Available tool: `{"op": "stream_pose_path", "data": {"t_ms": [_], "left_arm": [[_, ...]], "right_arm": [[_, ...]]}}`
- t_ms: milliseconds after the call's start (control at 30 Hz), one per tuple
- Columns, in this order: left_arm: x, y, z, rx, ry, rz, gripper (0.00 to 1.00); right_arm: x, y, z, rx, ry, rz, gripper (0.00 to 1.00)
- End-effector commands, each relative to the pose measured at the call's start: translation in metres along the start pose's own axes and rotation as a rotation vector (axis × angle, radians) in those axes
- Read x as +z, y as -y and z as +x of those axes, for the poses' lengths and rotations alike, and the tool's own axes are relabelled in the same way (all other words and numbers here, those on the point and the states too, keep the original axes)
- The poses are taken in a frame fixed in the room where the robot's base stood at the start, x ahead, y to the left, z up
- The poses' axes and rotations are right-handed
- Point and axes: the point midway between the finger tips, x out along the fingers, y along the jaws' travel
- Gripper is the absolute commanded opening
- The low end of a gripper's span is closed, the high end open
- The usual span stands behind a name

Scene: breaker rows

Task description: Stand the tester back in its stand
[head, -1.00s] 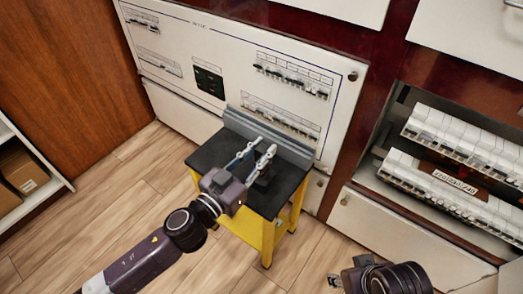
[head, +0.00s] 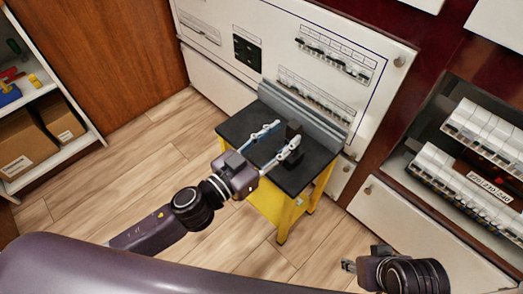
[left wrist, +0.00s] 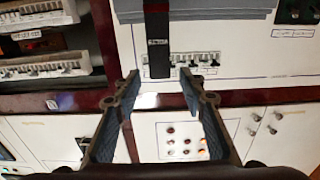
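A dark upright piece (head: 293,131) stands on the black top of the small yellow table (head: 234,130). In the left wrist view it is a black upright bar (left wrist: 157,45) with a small label and a reddish band. I cannot tell whether it is the tester, its stand, or both together. My left gripper (head: 286,133) is open over the table, its fingertips near the dark piece. In the left wrist view the open fingers (left wrist: 158,76) have nothing clamped between them, and the bar shows beyond the tips. My right gripper (head: 348,266) is at the lower right, its opening unclear.
A grey ledge (head: 300,112) runs along the table's back edge, before the white breaker panel (head: 270,60). An open bay with breaker rows (head: 465,185) is at the right. A shelf with cardboard boxes (head: 28,148) stands at the left. The wooden floor between is clear.

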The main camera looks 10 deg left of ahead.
Motion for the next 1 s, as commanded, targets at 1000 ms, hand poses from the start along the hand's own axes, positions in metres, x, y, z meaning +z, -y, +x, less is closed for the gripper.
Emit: {"op": "stream_pose_path", "data": {"t_ms": [1000], "left_arm": [[0.002,0.026,-0.075,-0.120,0.028,-0.004,0.38]], "right_arm": [[0.002,0.000,0.007,0.000,0.000,0.000,0.39]]}}
